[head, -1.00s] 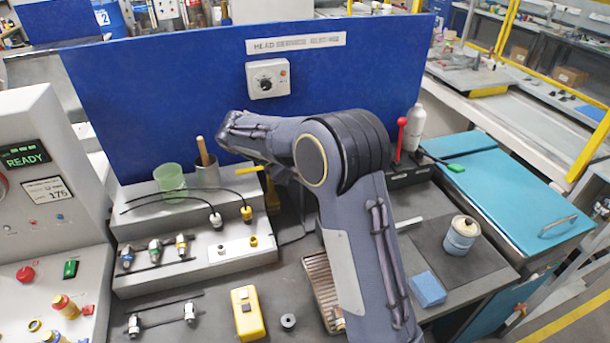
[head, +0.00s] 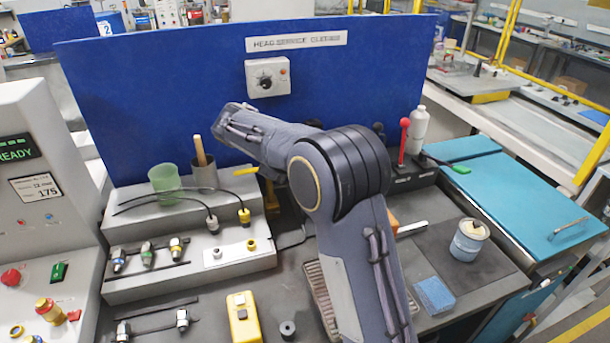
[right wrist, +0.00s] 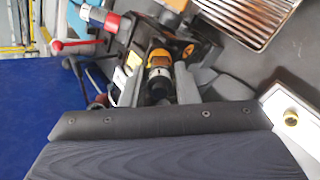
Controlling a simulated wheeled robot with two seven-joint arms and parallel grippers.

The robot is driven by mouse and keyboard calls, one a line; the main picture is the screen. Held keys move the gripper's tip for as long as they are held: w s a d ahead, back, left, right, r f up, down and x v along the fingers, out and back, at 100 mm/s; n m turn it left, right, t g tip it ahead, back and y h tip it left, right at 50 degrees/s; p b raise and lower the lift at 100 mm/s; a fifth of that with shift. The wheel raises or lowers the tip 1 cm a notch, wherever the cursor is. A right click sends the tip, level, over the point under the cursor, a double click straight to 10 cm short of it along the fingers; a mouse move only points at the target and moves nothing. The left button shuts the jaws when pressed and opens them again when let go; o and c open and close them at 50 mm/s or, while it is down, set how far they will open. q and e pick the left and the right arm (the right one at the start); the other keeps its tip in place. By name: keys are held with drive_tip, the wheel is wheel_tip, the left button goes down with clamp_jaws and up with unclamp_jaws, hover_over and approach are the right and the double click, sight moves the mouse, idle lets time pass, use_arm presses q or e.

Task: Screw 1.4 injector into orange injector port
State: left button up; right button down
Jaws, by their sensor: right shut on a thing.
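In the right wrist view my right gripper (right wrist: 158,78) is shut on an injector (right wrist: 157,90) with a silver and dark body. Its far end meets an orange ring-like part (right wrist: 158,56) on a dark block (right wrist: 178,38); I cannot tell how far it is seated. The injector's label cannot be read. In the head view my right arm hides this gripper and the injector; a bit of orange (head: 393,216) shows beside the arm. My left gripper is in neither current view.
Several other injectors stand on a grey rack (head: 230,262) and a lower rack at left. A yellow device (head: 244,320) and a grey ring (head: 287,329) lie in front. A blue sponge (head: 434,293) and a tin (head: 468,241) are at right. A blue panel (head: 180,80) closes the back.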

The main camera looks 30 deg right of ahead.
drive_tip(key=shift+f+m+b, duration=0.1)
drive_tip(key=shift+m+b, duration=0.4)
drive_tip(key=shift+m, duration=0.1)
drive_tip(key=m+b, duration=0.2)
drive_tip(key=m, duration=0.2)
drive_tip(key=shift+m, duration=0.4)
drive_tip(key=m+b, duration=0.3)
drive_tip(key=m, duration=0.2)
drive_tip(key=shift+d, duration=0.1)
drive_tip(key=shift+r+m, duration=0.2)
drive_tip(key=shift+m, duration=0.4)
drive_tip(key=shift+b, duration=0.35)
